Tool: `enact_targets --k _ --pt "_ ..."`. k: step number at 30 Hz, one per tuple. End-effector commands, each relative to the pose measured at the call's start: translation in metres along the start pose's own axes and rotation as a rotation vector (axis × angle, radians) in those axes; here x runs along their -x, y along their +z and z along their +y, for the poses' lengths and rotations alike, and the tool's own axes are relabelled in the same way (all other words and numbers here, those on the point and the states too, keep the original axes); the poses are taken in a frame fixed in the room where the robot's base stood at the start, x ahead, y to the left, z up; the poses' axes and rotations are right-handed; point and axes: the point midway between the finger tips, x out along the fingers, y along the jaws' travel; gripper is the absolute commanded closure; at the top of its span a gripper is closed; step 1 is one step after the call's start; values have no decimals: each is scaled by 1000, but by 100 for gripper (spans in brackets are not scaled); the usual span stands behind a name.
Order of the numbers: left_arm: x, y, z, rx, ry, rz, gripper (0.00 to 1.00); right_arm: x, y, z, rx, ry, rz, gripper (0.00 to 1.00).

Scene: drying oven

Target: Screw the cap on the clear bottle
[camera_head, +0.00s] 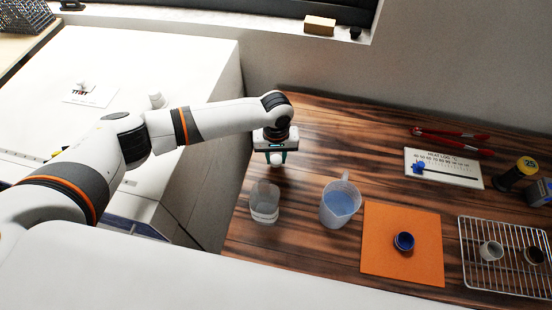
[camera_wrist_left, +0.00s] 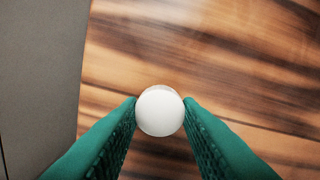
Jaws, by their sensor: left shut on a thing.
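My left gripper (camera_head: 275,158) points down over the left back part of the wooden table. In the left wrist view its green fingers (camera_wrist_left: 160,117) are shut on a round white cap (camera_wrist_left: 160,111), one finger on each side. The cap also shows as a small white patch between the fingertips in the head view (camera_head: 275,159). A thin pale rim shows at the cap's upper edge in the wrist view. I cannot tell whether it belongs to the clear bottle; no bottle body shows clearly beneath. My right gripper is not in view.
A clear beaker (camera_head: 264,203) and a jug of blue liquid (camera_head: 340,204) stand in front of the gripper. An orange mat (camera_head: 384,262) holds a small dark blue-topped container (camera_head: 404,241). A wire rack (camera_head: 497,278) is far right. Table between jug and card (camera_head: 444,168) is free.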

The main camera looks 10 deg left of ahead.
Motion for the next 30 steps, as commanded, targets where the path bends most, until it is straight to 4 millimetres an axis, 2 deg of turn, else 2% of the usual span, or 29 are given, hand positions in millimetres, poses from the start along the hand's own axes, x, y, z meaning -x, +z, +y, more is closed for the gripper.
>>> enact_targets --k 6,12,16,30 --pt "46 1 0 0 -4 -3 90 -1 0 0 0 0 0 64" --pt "76 0 0 -1 -2 -3 90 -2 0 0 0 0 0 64" --pt "83 0 0 1 0 -1 90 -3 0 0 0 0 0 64" --pt "89 -2 5 -7 -3 -2 90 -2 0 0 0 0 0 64"
